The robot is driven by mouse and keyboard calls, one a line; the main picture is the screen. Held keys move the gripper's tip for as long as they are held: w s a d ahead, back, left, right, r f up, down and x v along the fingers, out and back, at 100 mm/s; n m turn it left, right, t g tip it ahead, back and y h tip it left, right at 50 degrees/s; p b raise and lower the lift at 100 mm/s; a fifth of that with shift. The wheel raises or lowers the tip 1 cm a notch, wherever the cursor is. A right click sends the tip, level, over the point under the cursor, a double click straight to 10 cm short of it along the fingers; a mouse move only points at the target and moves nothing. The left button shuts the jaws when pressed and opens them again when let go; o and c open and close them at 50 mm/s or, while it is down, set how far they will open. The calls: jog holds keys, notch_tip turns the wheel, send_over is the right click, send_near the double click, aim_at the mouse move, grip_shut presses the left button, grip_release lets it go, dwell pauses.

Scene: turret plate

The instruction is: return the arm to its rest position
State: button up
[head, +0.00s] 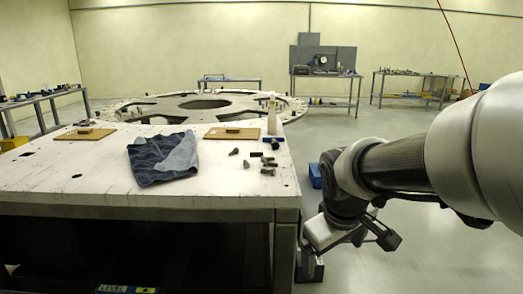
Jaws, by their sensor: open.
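My arm (400,165) reaches in from the right edge of the head view, beyond the right side of the white workbench (100,180). My gripper (346,248) hangs low at its end, over the floor beside the bench's front right corner. It is open and appears empty, with its two dark fingers spread apart. It looks clear of the bench top, but I cannot tell how close it is to the bench's leg.
On the bench are a blue cloth (163,158), two wooden boards (232,133) (85,134), several bolts (268,163) and a bottle (272,115). A blue box (315,175) stands on the floor behind my wrist. A large turret plate (170,108) lies behind. Floor at right is open.

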jog(key=s+r+m+t+y, duration=0.1)
jog(key=s+r+m, duration=0.15)
jog(key=s, duration=0.45)
jog(key=s+r+m, duration=0.2)
jog(key=s+m, duration=0.1)
jog(key=s, duration=0.3)
notch_tip(320, 180, up, 21)
jog(key=a+p, duration=0.1)
jog(key=p, duration=2)
jog(key=shift+s+r+p, duration=0.2)
jog(key=shift+s+p, duration=0.1)
jog(key=shift+s, duration=0.05)
